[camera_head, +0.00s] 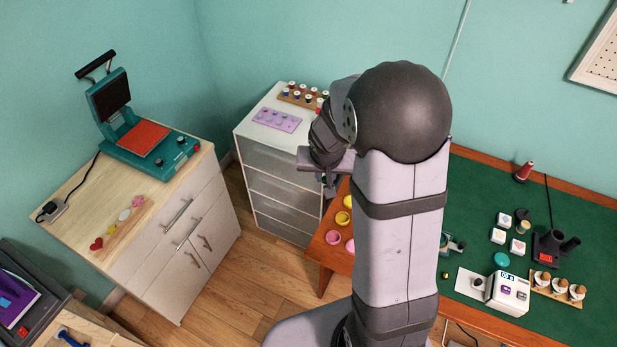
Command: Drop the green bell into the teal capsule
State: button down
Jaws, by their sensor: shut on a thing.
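My gripper (329,181) shows in part at the left of my arm, above the gap between the white drawer cabinet and the green-topped table. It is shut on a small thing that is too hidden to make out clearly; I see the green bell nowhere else. Yellow cups (343,218) and pink cups (333,238) stand at the table's left end, partly behind my arm. I cannot make out a teal capsule among them; my arm hides that part of the table. A round teal thing (501,260) lies farther right, and I cannot tell what it is.
The white drawer cabinet (283,150) holds a lilac tray (277,120) and a rack of spools (303,95). The green-topped table (480,190) carries a white device (507,292), white blocks and a dark stand (550,247). A teal heat press (145,140) stands at left.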

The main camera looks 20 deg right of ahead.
jog(key=s+d+f+m+g+b, duration=0.1)
jog(key=d+f+m, duration=0.2)
jog(key=d, duration=0.3)
jog(key=s+d+f+m+g+h+b, duration=0.1)
jog(key=d+f+m, duration=0.2)
jog(key=d, duration=0.3)
jog(key=s+d+f+m+g+h+b, duration=0.1)
jog(key=d+f+m, duration=0.2)
jog(key=d, duration=0.3)
jog(key=shift+s+d+m, duration=0.2)
jog(key=shift+s+m, duration=0.15)
jog(key=shift+m, duration=0.25)
jog(key=s+d+f+m, duration=0.1)
jog(key=d, duration=0.1)
jog(key=s+d+f+m+g+b, duration=0.1)
jog(key=s+d+m, duration=0.1)
jog(key=d, duration=0.1)
jog(key=s+d+f+m+g, duration=0.1)
jog(key=s+d+f+m, duration=0.1)
jog(key=d, duration=0.1)
jog(key=shift+d+f+h, duration=0.1)
jog(key=shift+d+h, duration=0.15)
jog(key=shift+h, duration=0.05)
jog(key=s+d+f+m+g+y+b, duration=0.1)
jog(key=s+d+f+m, duration=0.3)
jog(key=s+d, duration=0.3)
jog(key=shift+d+f+m+g, duration=0.25)
jog(key=shift+m+g, duration=0.15)
jog(key=shift+m, duration=0.2)
